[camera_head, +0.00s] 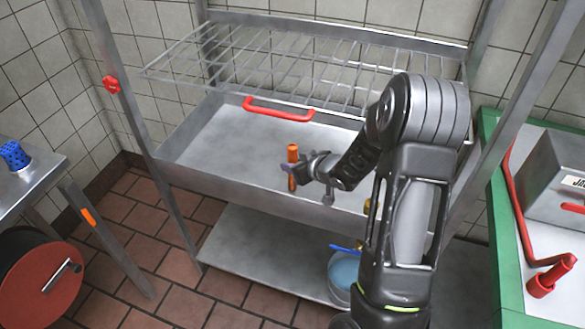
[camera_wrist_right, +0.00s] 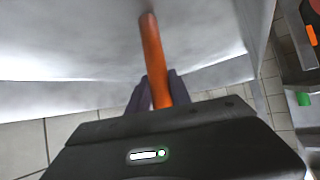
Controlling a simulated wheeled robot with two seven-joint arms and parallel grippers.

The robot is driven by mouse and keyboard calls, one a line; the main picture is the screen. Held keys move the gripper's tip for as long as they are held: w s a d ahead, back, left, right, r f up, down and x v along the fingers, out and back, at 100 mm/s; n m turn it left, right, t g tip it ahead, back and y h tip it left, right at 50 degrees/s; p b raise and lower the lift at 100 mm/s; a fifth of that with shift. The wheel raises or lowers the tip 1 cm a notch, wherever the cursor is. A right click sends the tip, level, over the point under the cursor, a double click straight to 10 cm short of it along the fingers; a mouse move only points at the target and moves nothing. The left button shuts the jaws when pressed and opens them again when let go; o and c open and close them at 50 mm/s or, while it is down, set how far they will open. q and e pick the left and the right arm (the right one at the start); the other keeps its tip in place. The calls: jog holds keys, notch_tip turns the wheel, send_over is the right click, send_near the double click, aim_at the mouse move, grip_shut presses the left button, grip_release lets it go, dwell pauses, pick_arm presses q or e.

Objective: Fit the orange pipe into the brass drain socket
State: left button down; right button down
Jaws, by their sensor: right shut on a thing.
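The orange pipe (camera_head: 292,154) stands roughly upright in my right gripper (camera_head: 291,171), over the front part of the metal basin. My right gripper is shut on it. In the right wrist view the pipe (camera_wrist_right: 152,60) sticks out from between the dark fingers (camera_wrist_right: 154,92), with its far end over the pale metal. My left gripper is not in view.
A wire rack (camera_head: 270,60) with a red handle (camera_head: 278,109) hangs above the basin (camera_head: 235,130). A bucket (camera_head: 343,272) stands on the lower shelf (camera_head: 265,262). A green-edged counter (camera_head: 510,245) is at right, a metal table (camera_head: 30,185) and red reel (camera_head: 35,285) at left.

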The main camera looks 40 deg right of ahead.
aim_at(296, 155)
jog(key=shift+r, duration=0.15)
jog(key=shift+r, duration=0.5)
notch_tip(296, 155, up, 2)
jog(key=shift+r+p, duration=0.1)
jog(key=shift+p, duration=0.3)
jog(key=s+d, duration=1)
jog(key=s, duration=0.4)
jog(key=shift+s+d+p, duration=0.15)
jog(key=shift+s+p, duration=0.25)
jog(key=shift+p, duration=0.05)
